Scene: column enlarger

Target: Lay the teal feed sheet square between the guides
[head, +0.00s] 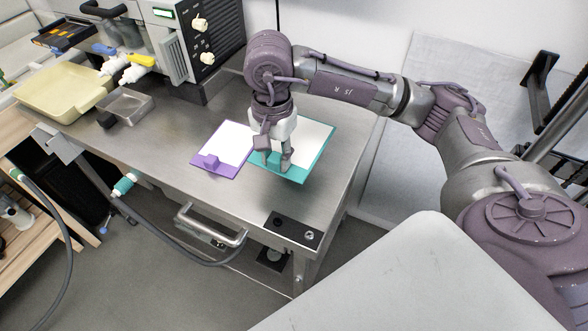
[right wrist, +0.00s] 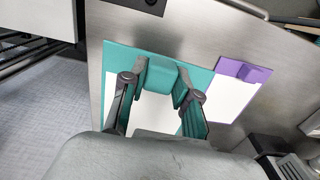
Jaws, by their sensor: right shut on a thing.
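The teal feed sheet (head: 314,134) lies on the steel bench top, a white panel with a teal border; it also shows in the right wrist view (right wrist: 117,62). My right gripper (head: 275,160) reaches down over its near left part. In the right wrist view its fingers (right wrist: 160,80) are shut on the sheet's raised teal block (right wrist: 161,72). The arm hides part of the sheet in the head view. I cannot make out the guides. My left gripper is not in view.
A purple-edged sheet (head: 226,142) with a purple block lies just left of the teal one, close beside it. A control box (head: 190,45), a small metal tray (head: 127,104) and a cream tray (head: 62,92) stand further left. Bare bench (head: 165,140) lies left of the sheets.

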